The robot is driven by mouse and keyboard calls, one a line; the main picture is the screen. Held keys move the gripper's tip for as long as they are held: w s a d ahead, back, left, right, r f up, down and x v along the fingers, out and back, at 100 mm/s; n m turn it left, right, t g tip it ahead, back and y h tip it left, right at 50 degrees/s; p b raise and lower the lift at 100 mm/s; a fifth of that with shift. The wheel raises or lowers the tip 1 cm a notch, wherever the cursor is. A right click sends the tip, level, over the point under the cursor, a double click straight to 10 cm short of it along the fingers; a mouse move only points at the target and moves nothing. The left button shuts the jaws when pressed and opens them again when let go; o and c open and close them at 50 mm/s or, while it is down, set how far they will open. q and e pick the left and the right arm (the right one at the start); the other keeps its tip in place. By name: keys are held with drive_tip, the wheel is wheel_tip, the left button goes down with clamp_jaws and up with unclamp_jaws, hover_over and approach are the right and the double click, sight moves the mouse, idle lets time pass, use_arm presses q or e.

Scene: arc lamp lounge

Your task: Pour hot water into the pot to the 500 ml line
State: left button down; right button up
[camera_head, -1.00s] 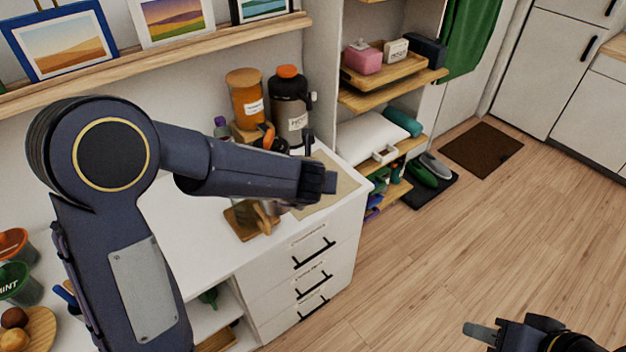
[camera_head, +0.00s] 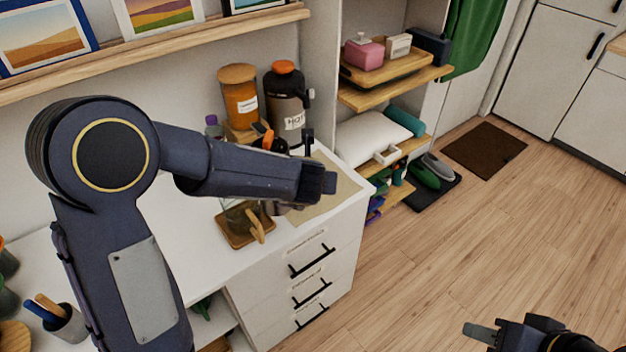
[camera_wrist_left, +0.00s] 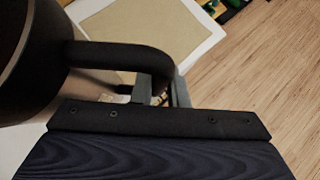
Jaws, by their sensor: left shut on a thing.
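My left gripper (camera_head: 318,184) reaches across the white counter (camera_head: 190,255). In the left wrist view it is shut on the black handle (camera_wrist_left: 120,55) of a dark, round vessel (camera_wrist_left: 25,60). In the head view my arm hides most of that vessel; a black and orange top (camera_head: 270,142) shows just above the arm and may belong to it. A clear glass pot (camera_head: 236,216) with a wooden handle stands on a wooden board (camera_head: 238,240) below the arm, partly hidden. Its fill line and contents are not readable. My right gripper (camera_head: 482,332) is over the floor; its jaw opening is unclear.
A dark flask (camera_head: 290,112) labelled HOT and an orange canister (camera_head: 240,98) stand at the counter's back. A beige mat (camera_head: 335,190) lies at the right end. A cup of pens (camera_head: 62,322) is at lower left.

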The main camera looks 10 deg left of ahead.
use_arm(q)
drive_tip(key=shift+f+b, duration=2.55)
drive_tip(key=shift+f, duration=0.15)
drive_tip(key=shift+a+r+n+h+p, duration=0.1)
drive_tip(key=shift+r+n+h+p, duration=0.35)
drive_tip(key=shift+r+h, duration=0.45)
drive_tip(key=shift+d+r+n+t+h, duration=0.15)
drive_tip(key=shift+d+r+n+h, duration=0.1)
drive_tip(key=shift+r+h, duration=0.25)
drive_tip(key=shift+d+r+n+t+h, duration=0.2)
drive_tip(key=shift+r+h, duration=0.1)
drive_tip(key=shift+r, duration=0.4)
drive_tip(key=shift+a+r+n+h, duration=0.1)
drive_tip(key=shift+r+n+h, duration=0.3)
drive_tip(key=shift+r+h, duration=0.35)
drive_tip(key=shift+a+r+n+h, duration=0.25)
drive_tip(key=shift+n+h, duration=0.05)
drive_tip(key=shift+h, duration=0.25)
drive_tip(key=shift+r+t, duration=0.1)
drive_tip(key=shift+t, duration=0.15)
drive_tip(key=shift+a+r+h, duration=0.1)
drive_tip(key=shift+a+h, duration=0.15)
drive_tip(key=shift+h, duration=0.15)
drive_tip(key=shift+n, duration=0.3)
drive_tip(key=shift+a, duration=0.1)
